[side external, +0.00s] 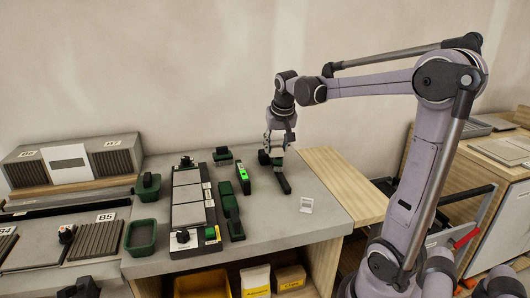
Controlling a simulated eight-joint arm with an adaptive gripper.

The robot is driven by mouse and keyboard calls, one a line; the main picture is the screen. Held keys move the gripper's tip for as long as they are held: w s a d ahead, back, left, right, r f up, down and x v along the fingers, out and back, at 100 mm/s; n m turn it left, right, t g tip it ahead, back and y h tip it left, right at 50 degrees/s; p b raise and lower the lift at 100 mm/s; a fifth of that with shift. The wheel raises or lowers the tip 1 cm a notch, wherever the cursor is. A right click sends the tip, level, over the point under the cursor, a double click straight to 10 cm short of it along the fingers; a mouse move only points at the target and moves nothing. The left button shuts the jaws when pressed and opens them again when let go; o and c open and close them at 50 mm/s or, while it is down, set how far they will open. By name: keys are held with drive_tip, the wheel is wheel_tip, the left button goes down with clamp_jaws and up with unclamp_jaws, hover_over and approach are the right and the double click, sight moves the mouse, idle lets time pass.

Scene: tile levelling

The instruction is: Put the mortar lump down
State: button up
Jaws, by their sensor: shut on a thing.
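My gripper (279,143) is at the back right of the grey worktop (285,222), pointing down. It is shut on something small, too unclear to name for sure. Just below its fingertips is a dark green and black tool with a long black bar (283,184). I cannot tell whether the fingers touch this tool. I cannot make out a mortar lump; it may be hidden by the fingers or too small to tell. Left of the gripper, a dark frame holds several pale grey tiles (187,194).
A bright green level (243,174) and a long green tool (231,215) lie between the tiles and my gripper. A green tub (140,237) stands at left. A small white card (306,205) stands front right. The worktop's front right is mostly clear.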

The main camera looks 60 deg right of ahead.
drive_tip(key=shift+n, duration=0.4)
drive_tip(key=w+d, duration=0.1)
drive_tip(key=w, duration=0.2)
drive_tip(key=w+d+f, duration=0.1)
drive_tip(key=w, duration=0.2)
drive_tip(key=w+d+f, duration=0.1)
drive_tip(key=w, duration=0.3)
drive_tip(key=shift+w+d+f, duration=0.1)
drive_tip(key=shift+d+f, duration=0.15)
drive_tip(key=shift+d, duration=0.05)
drive_tip(key=w+a+f, duration=0.2)
drive_tip(key=w, duration=0.1)
drive_tip(key=w+a+f, duration=0.2)
drive_tip(key=w, duration=0.1)
drive_tip(key=w+a+f, duration=0.2)
drive_tip(key=w+f, duration=0.1)
drive_tip(key=shift+w+a, duration=0.1)
drive_tip(key=shift+a, duration=0.3)
drive_tip(key=shift+f, duration=2.05)
drive_tip(key=shift+f, duration=0.15)
drive_tip(key=o, duration=0.9)
drive_tip(key=shift+o, duration=0.2)
